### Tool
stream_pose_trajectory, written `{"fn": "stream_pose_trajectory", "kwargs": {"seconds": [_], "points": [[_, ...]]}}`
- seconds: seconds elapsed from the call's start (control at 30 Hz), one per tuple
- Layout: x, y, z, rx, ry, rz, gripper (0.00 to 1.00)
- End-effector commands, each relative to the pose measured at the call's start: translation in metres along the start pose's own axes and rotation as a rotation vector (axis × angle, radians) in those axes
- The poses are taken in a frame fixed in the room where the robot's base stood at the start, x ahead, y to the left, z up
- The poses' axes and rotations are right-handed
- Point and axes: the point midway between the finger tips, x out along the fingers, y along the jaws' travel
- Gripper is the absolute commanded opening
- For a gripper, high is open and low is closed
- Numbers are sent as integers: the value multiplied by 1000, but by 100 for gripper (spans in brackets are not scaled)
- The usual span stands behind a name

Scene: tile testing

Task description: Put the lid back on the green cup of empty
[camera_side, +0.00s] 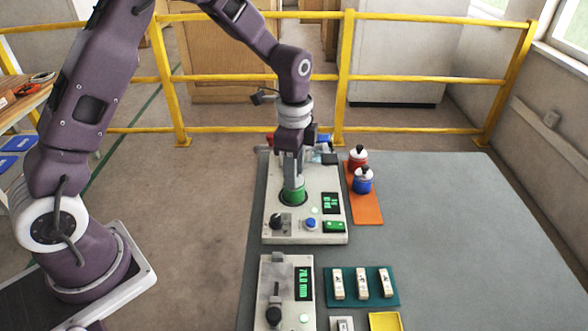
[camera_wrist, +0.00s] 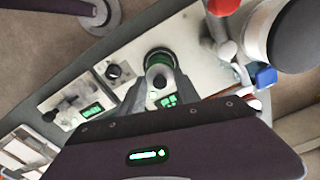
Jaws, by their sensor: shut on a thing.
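The green cup (camera_side: 293,196) stands in a dark round recess on the light-coloured test station. Its green rim also shows in the wrist view (camera_wrist: 158,54). My gripper (camera_side: 293,183) points straight down over the cup, with its fingertips at the cup's top. It is shut on the lid, which the fingers mostly hide. In the wrist view my fingers (camera_wrist: 157,82) stand in line with the green rim. I cannot tell whether the lid is fully seated. The inside of the cup is hidden.
A red cup (camera_side: 358,158) and a blue cup (camera_side: 363,181), both lidded with black knobs, stand on an orange mat (camera_side: 367,210) to the right. A second station (camera_side: 286,305) and a teal tray (camera_side: 350,297) of white tiles lie in front. Grey table right is clear.

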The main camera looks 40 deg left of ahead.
Motion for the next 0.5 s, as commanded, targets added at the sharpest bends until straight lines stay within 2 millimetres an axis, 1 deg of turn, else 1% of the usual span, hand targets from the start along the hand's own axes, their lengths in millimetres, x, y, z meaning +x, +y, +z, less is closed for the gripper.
{"fn": "stream_pose_trajectory", "kwargs": {"seconds": [0.17,0.2,0.27,0.3,0.33,0.5], "points": [[0,0,0,1,0,0,1],[0,0,0,1,0,0,41],[0,0,0,1,0,0,52],[0,0,0,1,0,0,60],[0,0,0,1,0,0,64],[0,0,0,1,0,0,64]]}}
